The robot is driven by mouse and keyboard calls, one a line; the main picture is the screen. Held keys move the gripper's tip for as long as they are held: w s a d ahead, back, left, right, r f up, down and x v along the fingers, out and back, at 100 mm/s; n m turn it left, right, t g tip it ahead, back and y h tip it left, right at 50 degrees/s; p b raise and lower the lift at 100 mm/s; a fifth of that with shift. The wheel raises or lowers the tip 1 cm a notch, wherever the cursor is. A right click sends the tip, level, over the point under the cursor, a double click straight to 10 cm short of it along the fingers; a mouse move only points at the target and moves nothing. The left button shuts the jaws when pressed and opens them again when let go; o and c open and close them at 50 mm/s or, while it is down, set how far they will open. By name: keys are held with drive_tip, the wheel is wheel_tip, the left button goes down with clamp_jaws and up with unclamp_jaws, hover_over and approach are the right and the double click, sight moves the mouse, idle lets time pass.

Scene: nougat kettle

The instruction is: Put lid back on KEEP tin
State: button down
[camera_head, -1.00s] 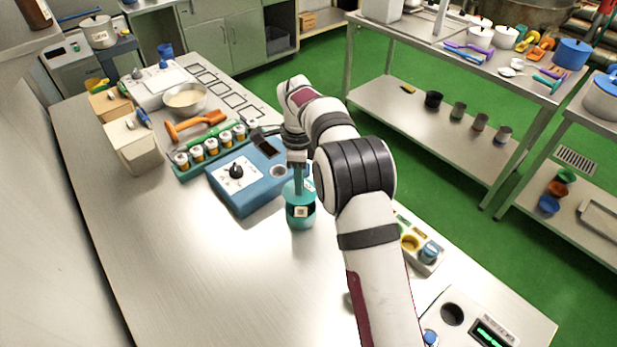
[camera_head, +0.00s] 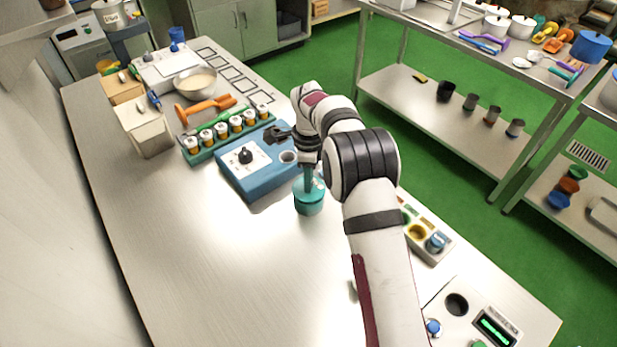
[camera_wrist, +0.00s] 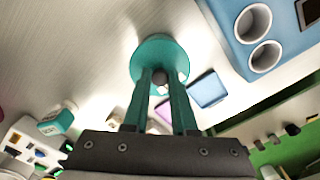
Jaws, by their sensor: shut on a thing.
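My gripper (camera_head: 309,180) points straight down over the steel table, its teal fingers close together. In the wrist view, the fingers (camera_wrist: 160,85) are shut on the small grey knob of a round teal lid (camera_wrist: 158,50). In the head view, a teal cylinder (camera_head: 309,204) stands upright under the fingers, just in front of the blue machine. The lid and tin look like one teal body there, with no gap showing. I cannot tell whether the lid is fully seated. The tin is hidden under the lid in the wrist view, and no label is readable.
The blue machine (camera_head: 240,180) with a black knob stands close behind left. A green rack of small jars (camera_head: 228,131), an orange tool (camera_head: 203,106) and a bowl (camera_head: 195,83) lie farther back. A tray with cups (camera_head: 424,232) is right of my arm. The front-left table is clear.

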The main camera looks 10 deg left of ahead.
drive_tip(key=shift+f, duration=0.4)
idle(0.9)
drive_tip(key=shift+c, duration=0.4)
unclamp_jaws()
idle(0.3)
drive_tip(key=shift+r, duration=3.55)
